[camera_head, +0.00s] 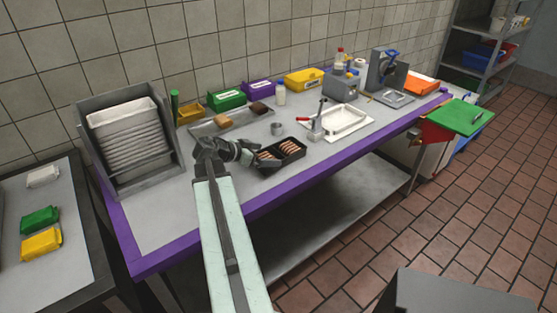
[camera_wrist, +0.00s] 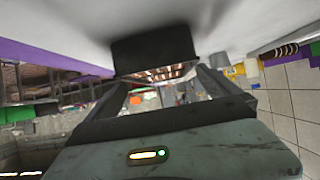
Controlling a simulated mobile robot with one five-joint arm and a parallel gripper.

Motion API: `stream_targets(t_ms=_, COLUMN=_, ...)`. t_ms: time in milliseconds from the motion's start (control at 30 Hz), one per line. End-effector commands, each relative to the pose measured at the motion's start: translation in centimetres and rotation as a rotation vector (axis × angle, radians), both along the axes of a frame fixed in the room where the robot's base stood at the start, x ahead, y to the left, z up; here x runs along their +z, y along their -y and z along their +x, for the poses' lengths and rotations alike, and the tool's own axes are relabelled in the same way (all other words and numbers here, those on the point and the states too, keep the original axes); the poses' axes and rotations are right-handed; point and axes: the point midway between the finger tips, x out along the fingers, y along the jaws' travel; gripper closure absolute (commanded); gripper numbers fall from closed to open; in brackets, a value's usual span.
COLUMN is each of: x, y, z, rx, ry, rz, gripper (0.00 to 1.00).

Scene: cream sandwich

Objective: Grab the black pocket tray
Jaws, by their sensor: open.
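The black pocket tray (camera_head: 290,159) sits on the steel worktop near its front edge, with brown-pink sausage-like pieces inside. My gripper (camera_head: 249,154) is at the tray's left end in the head view, low over the worktop. In the wrist view, my gripper (camera_wrist: 162,80) is open. Its two fingers stand apart, and the dark wall of the tray (camera_wrist: 153,45) lies just ahead between them. Whether a finger touches the tray cannot be told. Part of the tray's left end is close behind the gripper in the head view.
A small metal cup (camera_head: 277,128) stands behind the tray. A white basin with a lever press (camera_head: 347,121) is to the right. A flat tray with brown blocks (camera_head: 232,122) lies behind. A rack of white trays (camera_head: 127,137) stands left. The worktop's purple front edge (camera_head: 180,251) is close.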

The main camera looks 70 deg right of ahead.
Motion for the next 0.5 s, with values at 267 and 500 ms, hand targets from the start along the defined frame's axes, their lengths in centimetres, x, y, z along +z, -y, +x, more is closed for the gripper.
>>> stream_targets(t_ms=267, x=-1.0, y=1.7, z=-1.1, rx=0.000, ry=0.000, rz=0.000, gripper=0.00)
stream_targets(t_ms=500, x=-2.4, y=4.6, z=-2.8, rx=-0.001, ry=0.000, rz=0.000, gripper=0.00)
